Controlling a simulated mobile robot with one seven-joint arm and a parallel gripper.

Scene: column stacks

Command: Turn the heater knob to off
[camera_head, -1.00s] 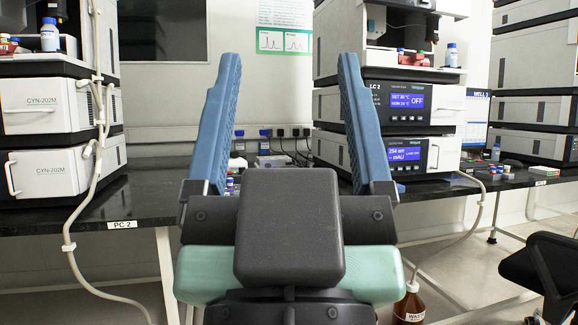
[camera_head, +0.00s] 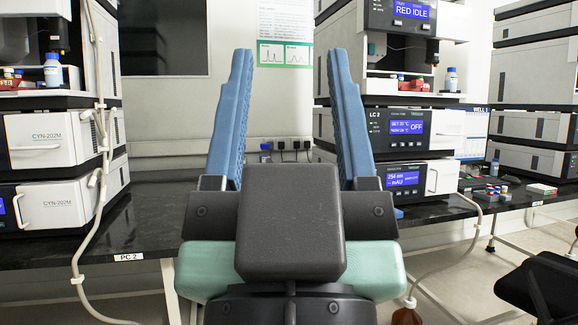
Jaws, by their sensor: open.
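The LC 2 stack stands right of centre on the black bench. Its heater unit (camera_head: 413,133) has a blue screen (camera_head: 407,126) that reads a set temperature and "OFF". Small dark marks sit under the screen; I cannot make out which is the heater knob. My gripper (camera_head: 286,60) is in the middle foreground, its two blue fingers wide apart and pointing up, with nothing between them. The right finger overlaps the left part of the LC 2 stack in the picture; I see no contact with the unit.
The black bench (camera_head: 158,222) runs across the view. A left stack (camera_head: 40,142) and a right stack (camera_head: 535,85) stand on it. A white tube (camera_head: 80,250) hangs at left. A black chair (camera_head: 540,275) and a brown bottle (camera_head: 406,316) are at lower right.

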